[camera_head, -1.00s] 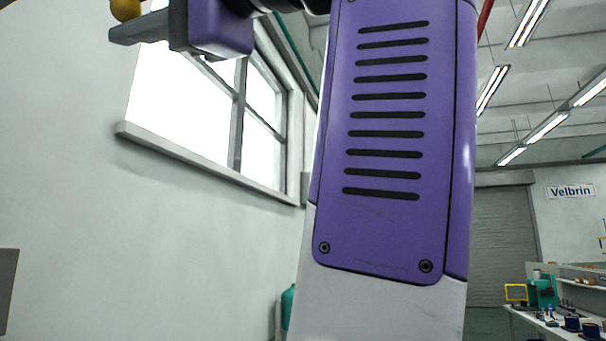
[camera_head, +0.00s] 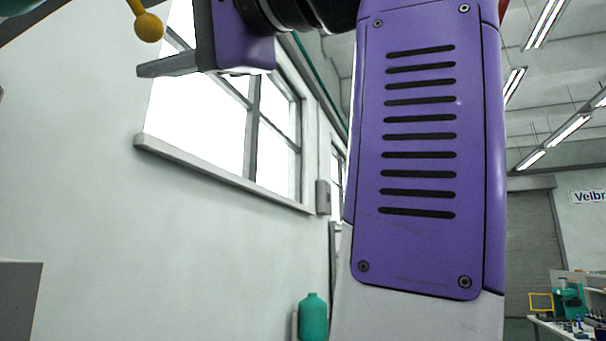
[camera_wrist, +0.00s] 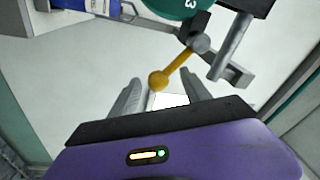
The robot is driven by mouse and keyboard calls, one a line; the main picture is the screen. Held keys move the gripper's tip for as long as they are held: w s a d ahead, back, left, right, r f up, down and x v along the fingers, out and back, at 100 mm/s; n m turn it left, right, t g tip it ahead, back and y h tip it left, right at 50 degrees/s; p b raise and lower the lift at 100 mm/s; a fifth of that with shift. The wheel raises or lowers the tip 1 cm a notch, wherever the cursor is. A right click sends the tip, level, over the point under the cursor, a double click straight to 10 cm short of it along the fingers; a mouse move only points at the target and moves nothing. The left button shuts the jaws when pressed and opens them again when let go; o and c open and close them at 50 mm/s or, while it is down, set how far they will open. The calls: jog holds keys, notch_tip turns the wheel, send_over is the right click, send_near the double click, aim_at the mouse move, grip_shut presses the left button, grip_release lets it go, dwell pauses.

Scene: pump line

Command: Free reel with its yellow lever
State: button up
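The yellow lever (camera_wrist: 176,68) is a short rod with a ball end. In the wrist view it runs down-left from a grey pivot to the ball, which appears between my gripper's fingers, near the tips. My gripper (camera_wrist: 162,88) is open; I cannot tell whether it touches the ball. The green reel (camera_wrist: 172,7) is cut off at the top of the wrist view. In the head view the lever's ball (camera_head: 149,27) shows above my gripper's finger (camera_head: 166,66), with a gap between them in the picture. A teal part, perhaps the reel, is at the top left corner.
A grey bracket and bar (camera_wrist: 232,46) stand right of the lever, near my right finger. A blue object (camera_wrist: 90,6) is at the wrist view's top left. A window (camera_head: 220,120), a teal bottle-like tank (camera_head: 313,317) and a workbench (camera_head: 560,328) are farther off.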

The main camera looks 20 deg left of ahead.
jog(key=b+v, duration=0.3)
jog(key=v, duration=0.4)
jog(key=shift+d, duration=0.4)
dwell(0.4)
